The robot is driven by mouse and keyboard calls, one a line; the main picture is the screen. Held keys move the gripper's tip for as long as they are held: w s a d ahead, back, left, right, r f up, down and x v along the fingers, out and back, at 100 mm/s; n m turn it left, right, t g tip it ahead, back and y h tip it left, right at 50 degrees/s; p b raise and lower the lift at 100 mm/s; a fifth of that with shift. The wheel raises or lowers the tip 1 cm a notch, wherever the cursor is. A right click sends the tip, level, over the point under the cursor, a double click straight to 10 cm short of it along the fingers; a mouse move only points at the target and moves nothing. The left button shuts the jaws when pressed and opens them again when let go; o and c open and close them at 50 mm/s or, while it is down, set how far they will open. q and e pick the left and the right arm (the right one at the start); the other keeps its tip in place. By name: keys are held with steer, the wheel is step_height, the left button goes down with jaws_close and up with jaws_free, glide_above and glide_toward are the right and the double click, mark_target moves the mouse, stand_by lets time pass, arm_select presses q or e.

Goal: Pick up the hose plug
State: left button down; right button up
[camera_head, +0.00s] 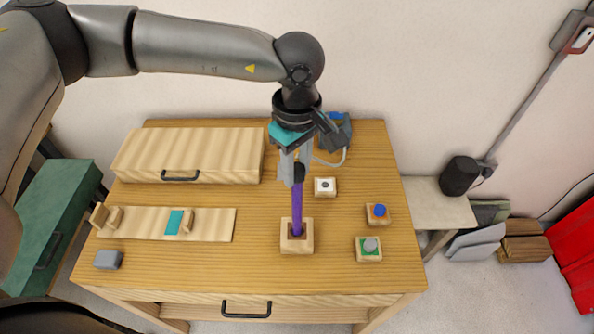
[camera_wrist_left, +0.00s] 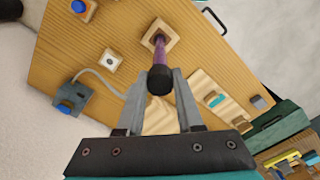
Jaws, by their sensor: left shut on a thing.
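My left gripper (camera_head: 297,178) points down over the table's middle and is shut on a black piece, which looks like the hose plug (camera_head: 302,170). The black plug also shows between the fingertips in the left wrist view (camera_wrist_left: 160,80). Directly below it is a purple rod (camera_head: 297,208), upright in a square wooden socket block (camera_head: 308,248); the plug appears to meet the rod's top. A pale hose (camera_wrist_left: 106,82) runs from a grey device with a blue knob (camera_wrist_left: 75,97) toward the gripper and passes out of sight behind a finger. My right gripper is not in view.
A small white block with a dark centre (camera_head: 325,187) stands behind the socket. A blue-button block (camera_head: 377,212) and a green-topped block (camera_head: 368,250) are at right. A wooden box (camera_head: 215,150), a rail with a teal piece (camera_head: 220,222) and a grey block (camera_head: 108,260) are at left.

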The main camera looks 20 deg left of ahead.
mark_target(297, 167)
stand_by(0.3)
arm_select(q)
step_height(297, 167, up, 20)
steer(key=b, duration=0.1)
steer(key=shift+b, duration=0.4)
steer(key=shift+f, duration=0.15)
stand_by(0.8)
